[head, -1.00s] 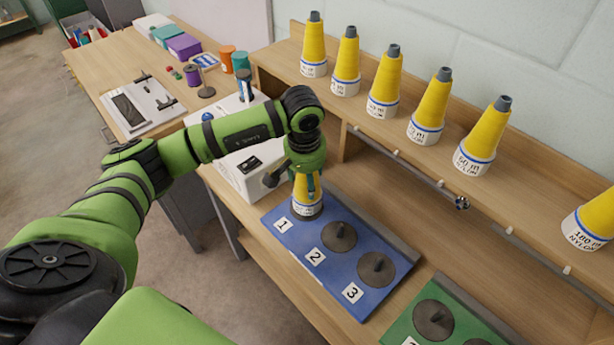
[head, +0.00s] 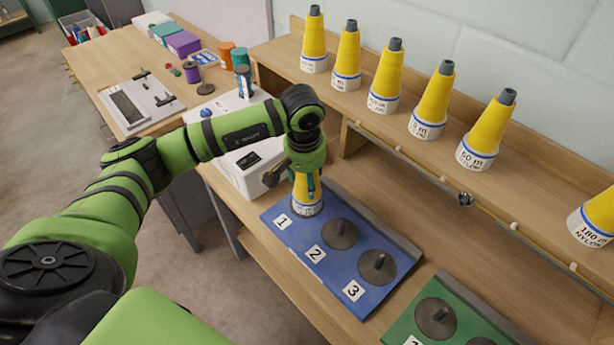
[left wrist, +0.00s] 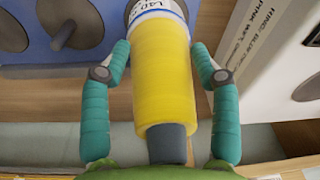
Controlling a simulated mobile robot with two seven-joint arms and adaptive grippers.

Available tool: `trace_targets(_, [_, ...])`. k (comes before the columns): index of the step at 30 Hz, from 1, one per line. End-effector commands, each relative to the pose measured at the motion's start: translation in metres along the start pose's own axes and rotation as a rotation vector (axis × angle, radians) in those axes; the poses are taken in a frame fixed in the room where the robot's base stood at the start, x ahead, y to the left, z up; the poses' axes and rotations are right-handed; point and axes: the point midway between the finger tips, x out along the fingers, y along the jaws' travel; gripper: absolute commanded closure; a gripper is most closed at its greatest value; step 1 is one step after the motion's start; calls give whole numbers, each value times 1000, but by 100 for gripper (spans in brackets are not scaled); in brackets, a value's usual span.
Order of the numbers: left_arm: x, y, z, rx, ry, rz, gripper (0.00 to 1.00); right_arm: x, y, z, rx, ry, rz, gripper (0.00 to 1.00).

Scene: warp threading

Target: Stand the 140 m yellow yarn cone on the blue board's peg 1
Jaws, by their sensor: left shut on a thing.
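The yellow yarn cone (head: 306,190) stands upright over the peg 1 place of the blue board (head: 282,239), beside the "1" label. Its white base with a blue stripe is low at the board; peg 1 is hidden beneath it, and I cannot tell if the base is fully seated. In the left wrist view the cone (left wrist: 164,85) shows part of a label reading 140. My left gripper (head: 308,180) points down from above, its two teal fingers shut on the cone's sides. Pegs 2 (head: 339,232) and 3 (head: 377,264) are empty. My right gripper is not in view.
Several other yellow cones stand on the raised shelf (head: 400,120) behind. A white box (head: 250,165) stands close left of the board. A green board (head: 406,325) with dark discs lies at the right front. A rail with a small ring (head: 465,199) runs under the shelf.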

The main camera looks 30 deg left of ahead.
Motion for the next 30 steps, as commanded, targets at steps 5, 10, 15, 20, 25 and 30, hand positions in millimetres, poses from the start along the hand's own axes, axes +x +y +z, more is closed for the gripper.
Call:
trace_targets(5, [-1,0,0,0,1,1,22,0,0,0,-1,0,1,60])
trace_targets(10, [0,0,0,0,1,0,11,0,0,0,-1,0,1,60])
trace_targets(15, [0,0,0,0,-1,0,11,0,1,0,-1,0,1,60])
trace_targets(20, [-7,0,0,0,1,0,11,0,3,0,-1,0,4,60])
trace_targets(25, [-36,0,-2,0,6,1,11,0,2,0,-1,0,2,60])
trace_targets(30, [-74,0,-1,1,7,1,11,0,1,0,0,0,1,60])
